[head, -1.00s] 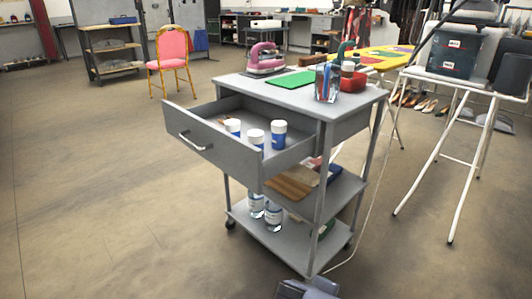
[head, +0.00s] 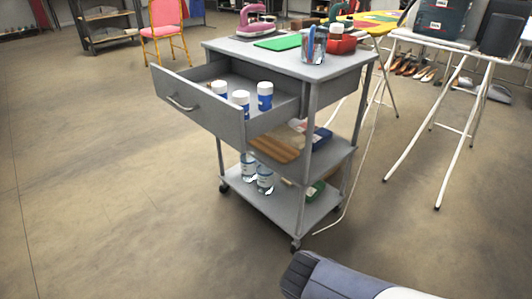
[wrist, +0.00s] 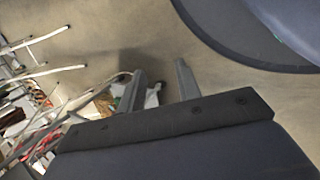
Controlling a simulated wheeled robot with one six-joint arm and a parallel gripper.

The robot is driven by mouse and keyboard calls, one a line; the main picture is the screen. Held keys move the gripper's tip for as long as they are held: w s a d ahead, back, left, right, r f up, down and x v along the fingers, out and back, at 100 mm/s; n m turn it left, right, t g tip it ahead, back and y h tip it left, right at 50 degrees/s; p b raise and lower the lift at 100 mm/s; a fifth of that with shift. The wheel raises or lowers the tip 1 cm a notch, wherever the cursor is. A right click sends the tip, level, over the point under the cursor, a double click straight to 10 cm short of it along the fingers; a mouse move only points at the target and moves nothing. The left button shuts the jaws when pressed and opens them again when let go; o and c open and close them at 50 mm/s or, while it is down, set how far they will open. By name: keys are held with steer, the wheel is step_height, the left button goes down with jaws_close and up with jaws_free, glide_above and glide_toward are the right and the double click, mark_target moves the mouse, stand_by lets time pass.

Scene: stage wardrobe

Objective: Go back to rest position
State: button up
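My gripper (wrist: 160,72) shows in the wrist view with its two fingers apart and nothing held between them. It is over the floor, with the cart's clutter blurred behind it. In the head view, part of my arm rises at the bottom right, in front of the grey cart (head: 330,72) and apart from it. The gripper's fingers cannot be made out there. The cart's top drawer (head: 200,108) is pulled out and holds several white-capped blue bottles (head: 241,104).
Clear bottles (head: 265,180) stand on the bottom shelf. A white-legged stand (head: 455,120) is at right. The left floor is open.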

steer(key=shift+m+g+h, duration=0.3)
steer(key=shift+m+g, duration=0.1)
steer(key=shift+g, duration=0.4)
steer(key=shift+s+d+f, duration=0.15)
steer(key=shift+s+d, duration=0.5)
steer(key=shift+s, duration=0.3)
steer(key=shift+s+d+f, duration=0.1)
steer(key=shift+s+d, duration=0.5)
steer(key=shift+s, duration=0.35)
